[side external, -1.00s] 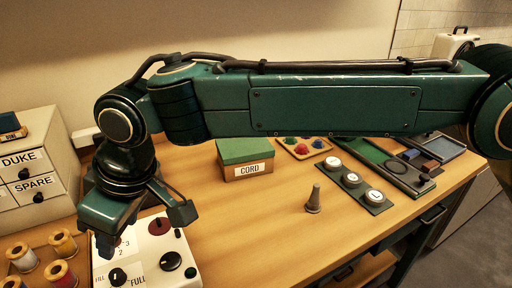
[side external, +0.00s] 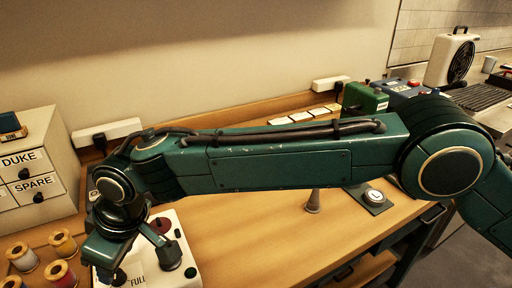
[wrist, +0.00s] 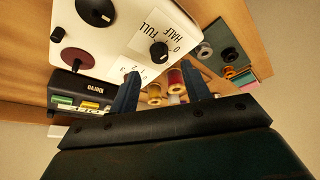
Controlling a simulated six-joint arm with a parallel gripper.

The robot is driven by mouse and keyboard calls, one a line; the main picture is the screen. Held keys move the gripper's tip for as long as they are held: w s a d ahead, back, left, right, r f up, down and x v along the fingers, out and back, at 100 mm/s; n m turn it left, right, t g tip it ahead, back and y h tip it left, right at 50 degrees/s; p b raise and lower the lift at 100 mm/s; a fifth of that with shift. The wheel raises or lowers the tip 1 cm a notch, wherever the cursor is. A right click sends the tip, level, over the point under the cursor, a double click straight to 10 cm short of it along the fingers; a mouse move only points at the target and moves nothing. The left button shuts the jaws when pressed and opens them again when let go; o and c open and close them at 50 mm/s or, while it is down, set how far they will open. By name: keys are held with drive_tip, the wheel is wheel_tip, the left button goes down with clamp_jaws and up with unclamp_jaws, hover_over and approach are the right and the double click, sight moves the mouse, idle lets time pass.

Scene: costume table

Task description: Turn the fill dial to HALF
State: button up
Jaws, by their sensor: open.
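The fill dial (wrist: 158,51) is a small black knob on a white control box (wrist: 112,45). In the wrist view, printed 0, HALF and FULL marks lie beside it; I cannot read its pointer surely. In the side view the box (side external: 184,277) stands at the table's front left, and the dial (side external: 120,276) is partly hidden by my gripper. My gripper (wrist: 160,69) is open and empty. Its fingers point at the box, with the dial just beyond and between the tips in the wrist view. I see no clear contact.
The box also carries a red dial (wrist: 78,60) and a larger black knob (wrist: 97,11). Thread spools (side external: 62,242) stand left of the box, and a drawer cabinet (side external: 30,165) behind them. Table between is clear.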

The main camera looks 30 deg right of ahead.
sight(118, 274)
drive_tip(key=shift+x, duration=2.6)
drive_tip(key=c, duration=1)
